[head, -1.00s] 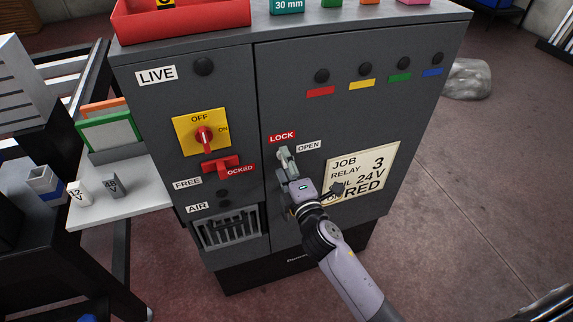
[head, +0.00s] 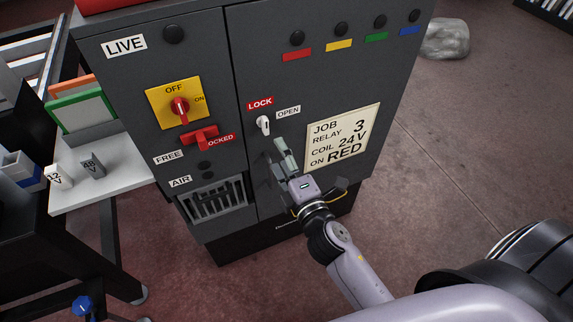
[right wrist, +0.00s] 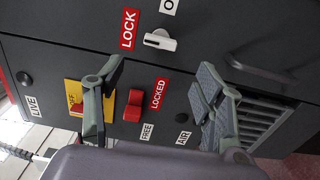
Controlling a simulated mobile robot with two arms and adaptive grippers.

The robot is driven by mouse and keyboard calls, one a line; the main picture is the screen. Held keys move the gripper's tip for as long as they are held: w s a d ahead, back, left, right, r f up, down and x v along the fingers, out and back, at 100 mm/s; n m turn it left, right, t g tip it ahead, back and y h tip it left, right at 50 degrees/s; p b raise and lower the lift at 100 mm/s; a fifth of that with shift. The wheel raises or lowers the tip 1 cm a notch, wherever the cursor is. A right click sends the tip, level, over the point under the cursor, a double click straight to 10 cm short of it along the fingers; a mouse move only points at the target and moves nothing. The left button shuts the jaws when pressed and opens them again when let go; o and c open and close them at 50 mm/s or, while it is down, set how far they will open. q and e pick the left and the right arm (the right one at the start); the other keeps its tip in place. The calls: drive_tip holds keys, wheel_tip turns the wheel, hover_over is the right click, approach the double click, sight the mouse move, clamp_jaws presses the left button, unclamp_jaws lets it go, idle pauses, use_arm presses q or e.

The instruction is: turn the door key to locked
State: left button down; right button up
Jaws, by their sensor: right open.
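The door key (head: 263,124) is a small pale piece on the grey cabinet door, under the red LOCK label (head: 260,104) and left of the white OPEN label (head: 288,111). Its grip looks roughly upright, in line with LOCK. The right wrist view, turned sideways, also shows the key (right wrist: 160,41) uncovered beside LOCK (right wrist: 128,30). My right gripper (head: 281,157) is below and in front of the key, apart from it. Its fingers (right wrist: 163,84) are spread and empty in the wrist view. My left gripper is out of view.
A yellow-and-red rotary switch (head: 178,106) and a red slider (head: 200,138) are left of the key. A dark door handle (right wrist: 260,72) is near my right fingers. A job card (head: 343,138) is on the right of the door. A side shelf (head: 110,185) stands left.

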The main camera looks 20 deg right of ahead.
drive_tip(key=shift+s, duration=1.35)
drive_tip(key=s+f+m+g, duration=0.3)
drive_tip(key=s+f, duration=0.1)
drive_tip(key=f, duration=0.9)
drive_tip(key=s+f+m+g, duration=0.3)
drive_tip(key=s+f, duration=0.1)
drive_tip(key=f, duration=0.8)
drive_tip(key=s+f+m+g, duration=0.2)
drive_tip(key=s+f+g, duration=0.15)
drive_tip(key=f, duration=0.95)
drive_tip(key=s+d+f+m+g, duration=0.2)
drive_tip(key=s+f, duration=0.3)
drive_tip(key=s, duration=0.4)
drive_tip(key=s+d+f+m+g, duration=0.2)
drive_tip(key=s+f, duration=0.3)
drive_tip(key=s, duration=0.4)
drive_tip(key=s+d+f+m+g, duration=0.2)
drive_tip(key=s+f+m+g, duration=0.1)
drive_tip(key=s+f, duration=0.3)
drive_tip(key=s+m, duration=0.1)
drive_tip(key=s, duration=0.1)
drive_tip(key=shift+s+d+h, duration=0.15)
drive_tip(key=shift+s+h, duration=0.15)
drive_tip(key=shift+s, duration=0.1)
drive_tip(key=shift+g, duration=0.25)
